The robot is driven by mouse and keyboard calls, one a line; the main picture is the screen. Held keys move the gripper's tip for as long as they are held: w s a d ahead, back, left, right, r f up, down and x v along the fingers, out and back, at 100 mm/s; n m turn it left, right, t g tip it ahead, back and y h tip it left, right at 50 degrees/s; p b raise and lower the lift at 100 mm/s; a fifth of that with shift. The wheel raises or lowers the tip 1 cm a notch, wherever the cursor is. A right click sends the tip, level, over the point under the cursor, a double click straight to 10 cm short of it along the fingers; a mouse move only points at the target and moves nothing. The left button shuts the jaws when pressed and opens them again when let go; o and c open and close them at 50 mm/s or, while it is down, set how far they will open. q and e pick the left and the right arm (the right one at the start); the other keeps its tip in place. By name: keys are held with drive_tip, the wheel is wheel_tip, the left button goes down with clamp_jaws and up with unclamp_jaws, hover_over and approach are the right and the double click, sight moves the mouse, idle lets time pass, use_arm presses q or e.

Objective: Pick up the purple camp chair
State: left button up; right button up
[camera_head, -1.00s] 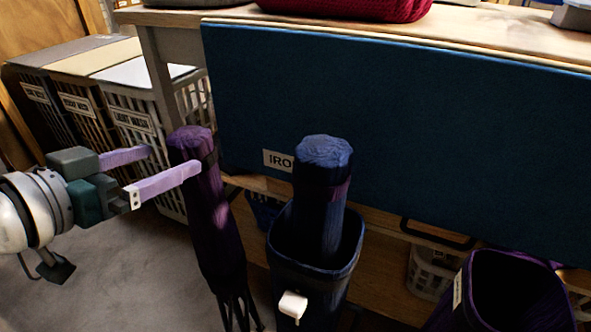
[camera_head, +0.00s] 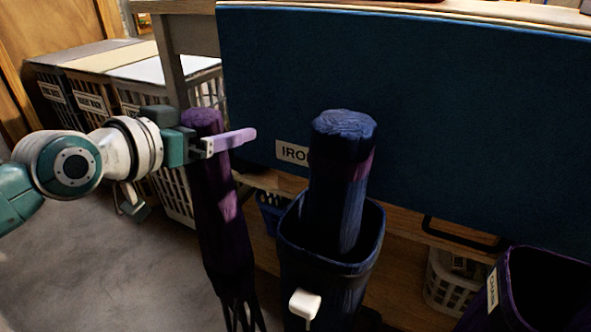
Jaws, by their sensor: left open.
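The purple camp chair (camera_head: 212,210) stands folded and upright as a narrow bundle, left of the middle, with its dark legs at the bottom. My left gripper (camera_head: 230,130) comes in from the left at the upper part of the bundle. It is open; its near finger crosses in front of the chair just below the top. The far finger is hidden, so I cannot tell whether the chair lies fully between the fingers or touches them. My right gripper is not in view.
A dark blue bin (camera_head: 328,268) holding an upright blue bundle (camera_head: 342,190) stands close to the chair's right. A large blue board (camera_head: 410,120) is behind. Labelled laundry baskets (camera_head: 145,75) stand at the back left. A purple bin (camera_head: 505,290) is at lower right.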

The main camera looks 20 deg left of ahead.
use_arm(q)
clamp_jaws()
idle(0.8)
drive_tip(key=shift+r, duration=0.2)
